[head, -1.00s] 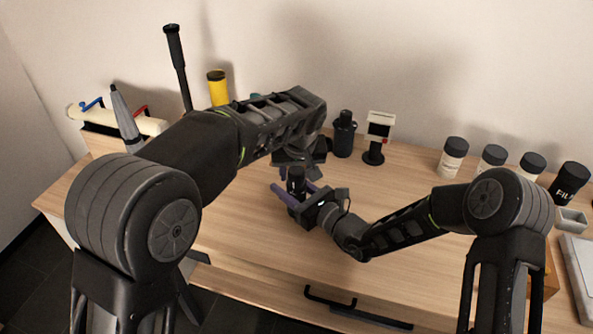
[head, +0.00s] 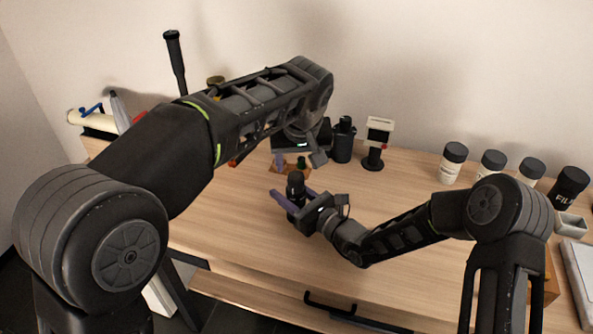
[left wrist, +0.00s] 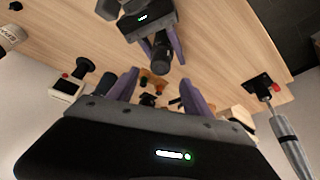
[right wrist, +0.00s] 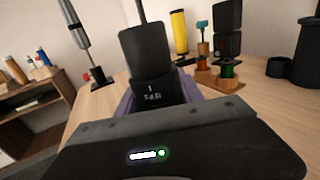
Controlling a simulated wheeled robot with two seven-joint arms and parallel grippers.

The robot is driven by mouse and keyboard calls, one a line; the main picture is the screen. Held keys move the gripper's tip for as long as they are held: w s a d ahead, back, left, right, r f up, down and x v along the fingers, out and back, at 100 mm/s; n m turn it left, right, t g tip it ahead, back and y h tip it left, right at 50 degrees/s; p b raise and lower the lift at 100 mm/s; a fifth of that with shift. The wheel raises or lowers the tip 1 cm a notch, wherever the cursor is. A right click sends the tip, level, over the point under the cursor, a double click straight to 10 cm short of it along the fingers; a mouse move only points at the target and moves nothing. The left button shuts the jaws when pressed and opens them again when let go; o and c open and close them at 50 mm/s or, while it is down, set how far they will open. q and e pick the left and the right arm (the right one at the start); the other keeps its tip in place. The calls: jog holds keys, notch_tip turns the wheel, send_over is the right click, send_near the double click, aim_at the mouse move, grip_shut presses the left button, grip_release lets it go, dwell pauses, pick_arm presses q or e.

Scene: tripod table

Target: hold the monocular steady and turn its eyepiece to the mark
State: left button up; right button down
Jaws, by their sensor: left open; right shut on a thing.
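The monocular (head: 295,188) is a small black cylinder, held upright over the table. My right gripper (head: 291,203) is shut on its lower body, with purple fingers on either side. In the right wrist view the monocular (right wrist: 148,55) shows a wide upper part above a body with small white marks and lettering, too small to read surely. My left gripper (left wrist: 160,87) is open and empty. In the left wrist view the monocular (left wrist: 161,55) lies beyond its fingertips, apart from them. In the head view the left hand is behind and above the monocular, partly hidden by its own arm.
A wooden stand with spools (right wrist: 228,78) is behind the monocular. A black container (head: 343,142) and a small white-headed device (head: 377,140) stand at the back. Several white bottles with dark caps (head: 453,162) stand at right. The front middle of the wooden table (head: 240,235) is clear.

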pick_arm(q)
jog(key=shift+v, duration=1.9)
pick_arm(e)
jog(key=c, duration=0.7)
grip_release()
jog(key=shift+o, duration=0.2)
jog(key=v, duration=1.2)
jog(key=shift+r, duration=0.15)
